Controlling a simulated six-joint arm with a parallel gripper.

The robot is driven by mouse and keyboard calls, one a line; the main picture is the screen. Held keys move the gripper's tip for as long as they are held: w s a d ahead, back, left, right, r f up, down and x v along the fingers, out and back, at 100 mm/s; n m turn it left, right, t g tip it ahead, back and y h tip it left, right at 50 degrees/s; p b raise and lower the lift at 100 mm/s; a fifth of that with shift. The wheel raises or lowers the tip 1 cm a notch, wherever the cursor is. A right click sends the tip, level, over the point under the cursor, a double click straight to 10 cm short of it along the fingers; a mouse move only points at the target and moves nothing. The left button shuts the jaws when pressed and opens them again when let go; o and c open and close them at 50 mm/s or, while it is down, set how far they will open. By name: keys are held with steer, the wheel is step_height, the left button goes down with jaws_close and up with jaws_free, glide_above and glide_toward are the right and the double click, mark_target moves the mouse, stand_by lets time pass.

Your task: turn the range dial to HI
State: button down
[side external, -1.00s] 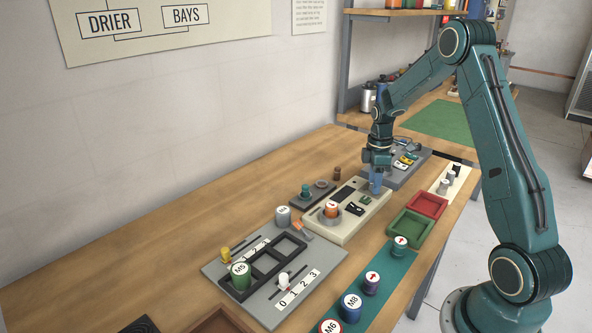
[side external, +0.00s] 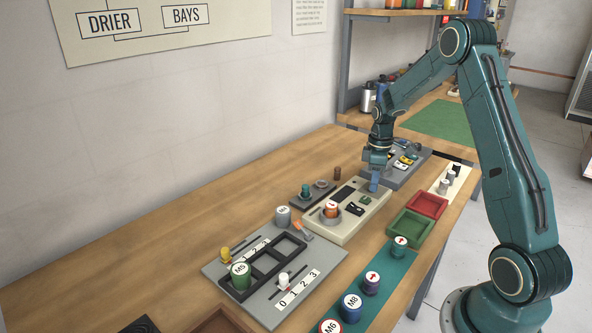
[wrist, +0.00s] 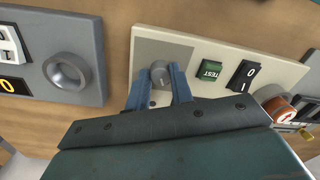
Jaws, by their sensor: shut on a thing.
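The beige panel (side external: 341,237) carries a grey round dial knob (wrist: 160,76) at one end, which I take as the range dial. In the wrist view my gripper (wrist: 159,88) has its blue fingers on both sides of this knob and is shut on it. The knob sits on a grey plate. A small dark mark shows beside the fingers, but no HI label or pointer is readable. In the side view my gripper (side external: 374,181) is low at the panel's far end, and its fingers hide the knob.
A green TEST button (wrist: 210,70) and a black rocker switch (wrist: 244,75) are close beside the knob. A red tray (side external: 441,211) and a green tray (side external: 399,231) lie in front.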

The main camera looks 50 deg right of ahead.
steer(key=m, duration=1.3)
stand_by(0.4)
steer(key=c, duration=1.2)
jaws_free()
steer(key=shift+c, duration=0.2)
steer(key=shift+r, duration=0.1)
step_height(320, 180, up, 14)
steer(key=shift+s+d, duration=0.15)
steer(key=shift+s, duration=0.05)
